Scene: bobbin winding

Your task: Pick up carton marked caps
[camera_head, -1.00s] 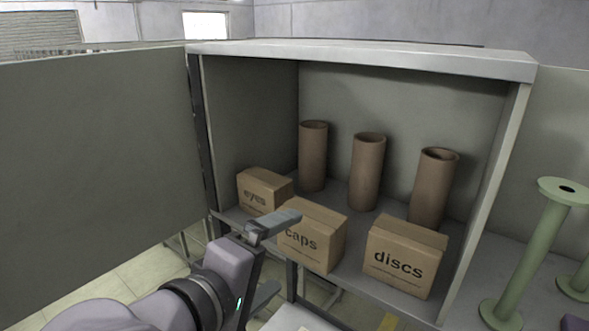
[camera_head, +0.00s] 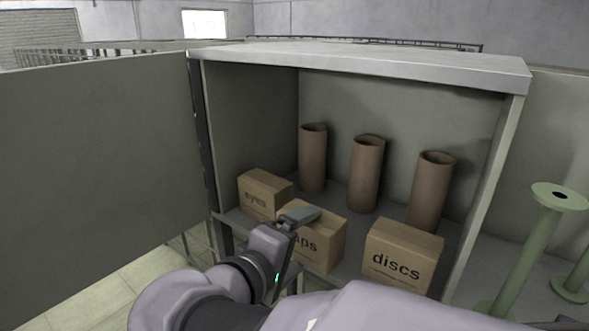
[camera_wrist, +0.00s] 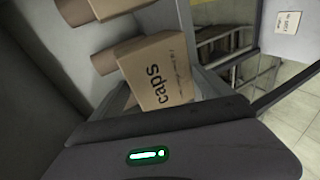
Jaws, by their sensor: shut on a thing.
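The carton marked "caps" (camera_head: 323,243) is a brown box on the cabinet's shelf, between two other cartons. It also shows in the wrist view (camera_wrist: 160,72), tilted in that picture, its printed face in sight. My gripper (camera_head: 302,217) is at the left front of this carton, shut on it. One grey finger lies across its upper left and covers the first letter of its word. The other finger is hidden in the head view. A dark bar of my gripper (camera_wrist: 160,112) crosses the lower wrist view, hiding the carton's lower part.
A carton marked "discs" (camera_head: 402,258) stands close on the right, and another carton (camera_head: 264,192) on the left. Three brown tubes (camera_head: 313,158) stand behind. The open cabinet door (camera_head: 95,180) is at left. Green spools (camera_head: 532,245) stand outside at right.

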